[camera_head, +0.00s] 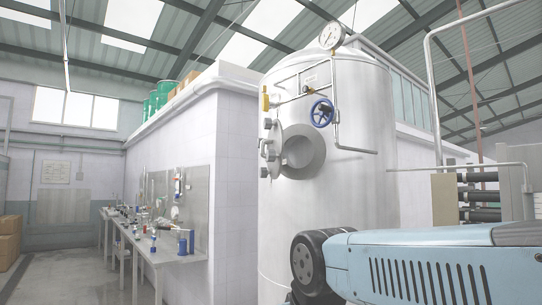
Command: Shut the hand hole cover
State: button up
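A tall white-grey cylindrical tank (345,195) stands at the centre. The hand hole (304,151) is a round opening with a thick collar on the tank's upper front. The hand hole cover (272,149) appears as a narrow disc seen nearly edge-on at the left of the collar, swung out and standing open. Small knobs or clamps show along the cover's edge. My gripper does not show in this view; only a light blue and black part of my own arm crosses the lower right.
A blue handwheel valve (321,113) and piping sit just above the hand hole. A pressure gauge (333,35) tops the tank. A long bench (160,252) with bottles and tools lines the tiled wall at left.

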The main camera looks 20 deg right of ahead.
aim_at(276, 140)
jog(key=z, duration=0.2)
jog(key=i, duration=0.85)
jog(key=z, duration=0.25)
